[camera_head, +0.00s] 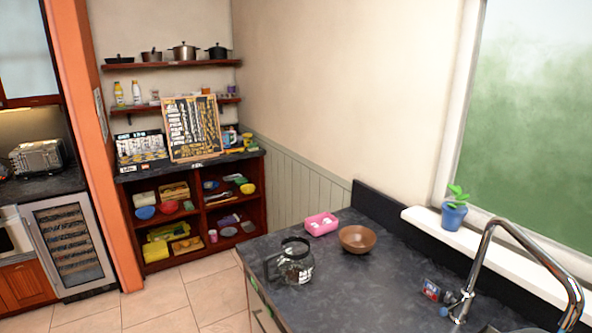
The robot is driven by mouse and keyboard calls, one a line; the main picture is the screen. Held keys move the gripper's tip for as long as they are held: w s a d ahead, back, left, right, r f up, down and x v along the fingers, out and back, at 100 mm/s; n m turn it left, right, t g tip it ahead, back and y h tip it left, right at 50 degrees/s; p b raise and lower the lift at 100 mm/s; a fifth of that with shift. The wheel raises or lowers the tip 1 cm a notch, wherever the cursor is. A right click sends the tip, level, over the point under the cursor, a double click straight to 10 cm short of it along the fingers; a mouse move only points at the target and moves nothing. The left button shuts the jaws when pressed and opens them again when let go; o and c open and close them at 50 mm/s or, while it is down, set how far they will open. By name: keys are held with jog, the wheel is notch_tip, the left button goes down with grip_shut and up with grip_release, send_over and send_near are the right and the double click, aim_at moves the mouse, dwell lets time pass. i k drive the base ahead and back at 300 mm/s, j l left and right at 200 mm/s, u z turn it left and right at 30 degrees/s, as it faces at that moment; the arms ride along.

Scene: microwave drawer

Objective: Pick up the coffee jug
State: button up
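The coffee jug (296,264) is a clear glass pot with a dark rim, a dark handle on its left side and white print on its front. It stands upright on the dark countertop (340,302), close to the counter's left edge. Nothing covers it in the head view. My gripper and arm do not show in this view.
A pink container (321,224) and a brown bowl (358,239) stand just behind and right of the jug. A metal faucet (490,250) rises at the right, with a small dark item (437,291) beside it. Open tiled floor (175,300) lies left of the counter.

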aim_at(295, 261)
jog(key=i+j+z, duration=0.15)
jog(key=j, duration=0.3)
jog(key=i+j+z, duration=0.15)
jog(key=j, duration=0.3)
jog(key=i+j+z, duration=0.15)
jog(key=j, duration=0.35)
jog(key=i+j+z, duration=0.15)
jog(key=j, duration=0.35)
jog(key=j+z, duration=0.15)
jog(key=j, duration=0.35)
jog(key=i, duration=0.05)
